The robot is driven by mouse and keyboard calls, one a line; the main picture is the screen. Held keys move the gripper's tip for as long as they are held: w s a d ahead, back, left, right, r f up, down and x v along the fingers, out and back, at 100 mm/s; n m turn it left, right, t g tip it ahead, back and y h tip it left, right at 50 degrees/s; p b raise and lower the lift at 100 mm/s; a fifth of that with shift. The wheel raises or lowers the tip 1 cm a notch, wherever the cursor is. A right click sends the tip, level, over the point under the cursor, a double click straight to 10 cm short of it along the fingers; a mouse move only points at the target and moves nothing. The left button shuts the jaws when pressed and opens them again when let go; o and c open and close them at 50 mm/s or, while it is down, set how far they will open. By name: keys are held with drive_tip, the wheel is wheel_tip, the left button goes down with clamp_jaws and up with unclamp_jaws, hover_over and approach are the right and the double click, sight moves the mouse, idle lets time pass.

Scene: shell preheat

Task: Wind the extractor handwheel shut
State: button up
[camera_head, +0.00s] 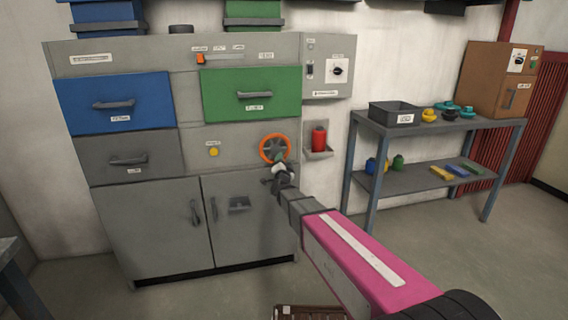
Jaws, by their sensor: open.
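The handwheel (262,149) is an orange ring with a grey hub, mounted on the grey panel at the right of the cabinet, below the green drawer. My gripper (279,168) is at the wheel's lower right, at the end of my pink arm. It is open and overlaps the lower part of the wheel in the picture. I cannot tell whether the fingers touch the rim. The lower right of the wheel is partly hidden by my gripper.
A red container (319,138) sits in a wall holder just right of the wheel. A blue drawer (115,102) and a green drawer (251,94) are above. A steel shelf table (440,128) with a dark bin (392,113) stands at right. Floor between is clear.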

clamp_jaws()
